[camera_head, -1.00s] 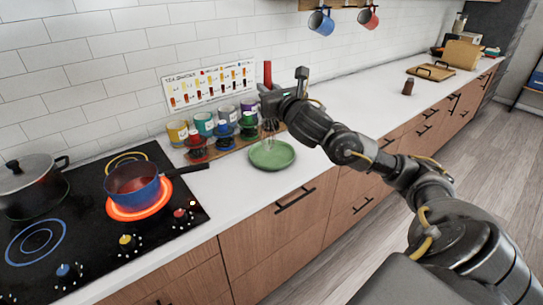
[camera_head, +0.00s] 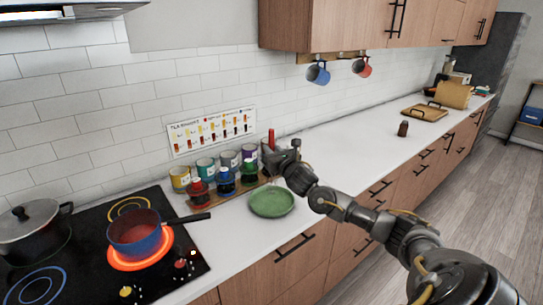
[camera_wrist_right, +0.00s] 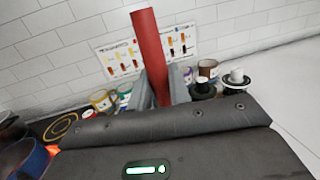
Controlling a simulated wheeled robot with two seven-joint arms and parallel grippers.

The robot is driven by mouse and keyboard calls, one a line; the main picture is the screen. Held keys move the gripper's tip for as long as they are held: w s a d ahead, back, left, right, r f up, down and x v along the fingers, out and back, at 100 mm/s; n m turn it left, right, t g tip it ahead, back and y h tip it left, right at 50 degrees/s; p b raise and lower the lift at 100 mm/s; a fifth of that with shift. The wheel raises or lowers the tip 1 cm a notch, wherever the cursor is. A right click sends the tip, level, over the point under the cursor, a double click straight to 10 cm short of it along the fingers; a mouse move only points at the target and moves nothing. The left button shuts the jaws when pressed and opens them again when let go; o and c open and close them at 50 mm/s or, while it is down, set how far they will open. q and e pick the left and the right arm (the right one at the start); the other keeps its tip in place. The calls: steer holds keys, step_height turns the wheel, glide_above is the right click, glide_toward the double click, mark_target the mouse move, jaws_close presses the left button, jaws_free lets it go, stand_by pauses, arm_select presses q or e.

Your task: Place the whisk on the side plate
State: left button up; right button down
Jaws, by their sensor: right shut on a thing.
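The green side plate (camera_head: 272,203) lies flat on the white counter, right of the stove. My right gripper (camera_head: 273,158) is shut on the whisk, just behind and above the plate in the head view. The whisk's red handle (camera_head: 271,139) sticks up out of the jaws. In the right wrist view the red handle (camera_wrist_right: 147,55) rises between the two grey fingers (camera_wrist_right: 160,88), tilted slightly. The whisk's wire end is hidden or too small to make out, so I cannot tell whether it touches anything. My left gripper is not in view.
Several bottles (camera_head: 225,181) and cans (camera_head: 205,168) stand in rows behind and left of the plate. A blue pan (camera_head: 140,240) sits on a glowing red burner, its handle pointing toward the counter. The counter to the right (camera_head: 345,145) is mostly clear.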

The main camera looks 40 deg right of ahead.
steer(key=shift+w+d+f, duration=0.25)
steer(key=shift+d+f, duration=0.05)
steer(key=shift+f, duration=0.15)
step_height(320, 180, down, 2)
steer(key=shift+a+f+p, duration=0.1)
steer(key=shift+p, duration=0.9)
steer(key=shift+f, duration=0.45)
steer(key=shift+f, duration=0.1)
steer(key=c, duration=1.3)
jaws_free()
